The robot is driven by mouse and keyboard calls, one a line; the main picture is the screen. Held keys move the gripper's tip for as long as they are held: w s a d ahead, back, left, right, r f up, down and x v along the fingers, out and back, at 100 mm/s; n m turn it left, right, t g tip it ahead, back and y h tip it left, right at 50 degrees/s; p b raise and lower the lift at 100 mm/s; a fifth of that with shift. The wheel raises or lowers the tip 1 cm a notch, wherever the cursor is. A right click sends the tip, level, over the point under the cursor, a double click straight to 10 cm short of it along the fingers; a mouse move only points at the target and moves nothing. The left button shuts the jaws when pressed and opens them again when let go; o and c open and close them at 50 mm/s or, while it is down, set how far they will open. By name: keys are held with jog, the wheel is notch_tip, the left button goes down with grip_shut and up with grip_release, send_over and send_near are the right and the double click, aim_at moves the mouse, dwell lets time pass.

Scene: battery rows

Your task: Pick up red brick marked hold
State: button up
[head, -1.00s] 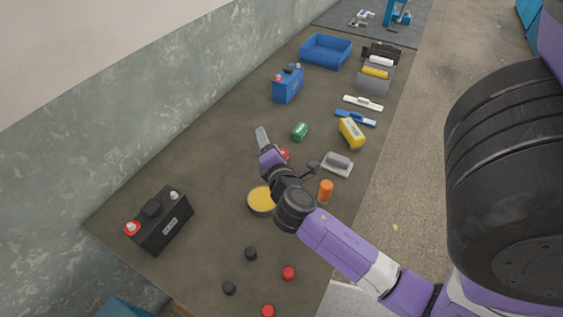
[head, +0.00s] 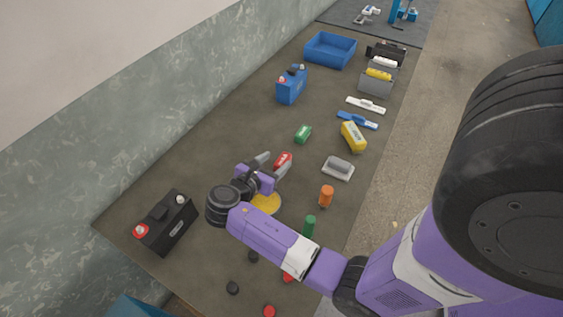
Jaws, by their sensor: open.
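The red brick (head: 283,159) lies on the dark table near its middle, with a pale marking on its top too small to read. My gripper (head: 272,165) is open, its two grey fingers spread and pointing toward the brick. One finger is to the left of the brick and the other is below and to its right. The brick is in view just beyond the fingertips. I cannot tell whether a finger touches it or how high the gripper is above the table.
A yellow disc (head: 268,203) is partly under my gripper. A grey-handled float (head: 338,168), an orange cylinder (head: 326,196) and a green cylinder (head: 309,226) stand to the right. A black battery (head: 168,224) stands at left.

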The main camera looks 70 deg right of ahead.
aim_at(286, 155)
jog(key=x, duration=0.7)
jog(key=shift+s+a+r+p, duration=0.1)
jog(key=shift+s+r+p, duration=0.05)
jog(key=shift+s+p, duration=0.25)
grip_shut()
